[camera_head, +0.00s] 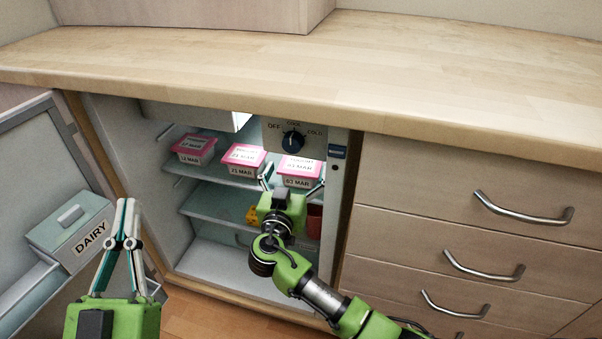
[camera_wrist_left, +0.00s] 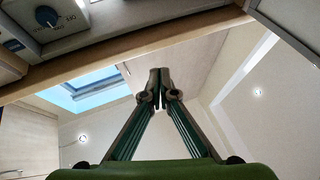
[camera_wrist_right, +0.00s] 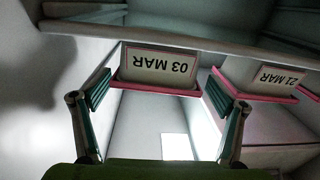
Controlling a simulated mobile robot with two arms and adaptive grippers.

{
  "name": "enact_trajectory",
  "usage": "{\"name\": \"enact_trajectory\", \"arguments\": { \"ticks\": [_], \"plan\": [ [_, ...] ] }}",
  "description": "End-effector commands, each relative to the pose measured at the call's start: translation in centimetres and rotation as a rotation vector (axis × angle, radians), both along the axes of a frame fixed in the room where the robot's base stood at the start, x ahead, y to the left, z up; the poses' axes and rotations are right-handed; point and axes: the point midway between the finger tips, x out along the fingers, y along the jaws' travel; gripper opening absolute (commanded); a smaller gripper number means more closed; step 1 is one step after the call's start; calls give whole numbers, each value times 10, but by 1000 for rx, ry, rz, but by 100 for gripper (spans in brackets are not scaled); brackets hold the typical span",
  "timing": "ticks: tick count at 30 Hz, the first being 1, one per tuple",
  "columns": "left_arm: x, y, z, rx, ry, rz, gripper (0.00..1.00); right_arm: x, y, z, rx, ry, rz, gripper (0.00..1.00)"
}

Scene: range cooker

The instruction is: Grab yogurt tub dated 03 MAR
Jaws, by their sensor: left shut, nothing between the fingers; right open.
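The yogurt tub dated 03 MAR (camera_head: 300,181) is white with a pink lid and stands rightmost on the fridge's upper shelf. In the right wrist view its label (camera_wrist_right: 160,67) appears upside down, framed between my fingers. My right gripper (camera_head: 292,183) is open in front of this tub, one finger towards each side; whether the fingertips reach past its front is unclear. The 21 MAR tub (camera_head: 243,169) stands to its left, and also shows in the right wrist view (camera_wrist_right: 279,77). My left gripper (camera_head: 126,222) is shut and empty, outside the fridge by the open door.
A third pink-lidded tub (camera_head: 194,149) stands farther left, its date hard to read. A DAIRY box (camera_head: 70,232) sits on the open door at left. A red item (camera_head: 314,221) and a yellow item (camera_head: 251,213) are lower down. Closed drawers (camera_head: 470,230) stand right.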

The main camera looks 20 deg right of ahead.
Motion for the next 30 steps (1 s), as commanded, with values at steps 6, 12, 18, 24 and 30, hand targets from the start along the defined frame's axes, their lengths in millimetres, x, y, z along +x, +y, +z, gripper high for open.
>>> {"name": "enact_trajectory", "arguments": {
  "ticks": [6,12,18,24,30],
  "plan": [
    [-11,1,17,-28,-96,-5,0,21,-12,-1,-1,2,1,89],
    [-12,1,19,-29,-102,-5,0,21,-12,-1,0,2,2,89],
    [-12,1,19,-29,-101,-5,0,21,-12,-1,0,2,2,47],
    [-12,1,18,-29,-100,-5,0,21,-12,0,-1,1,2,46],
    [-11,1,18,-27,-95,-5,0,21,-12,2,0,0,2,46]
  ]
}}
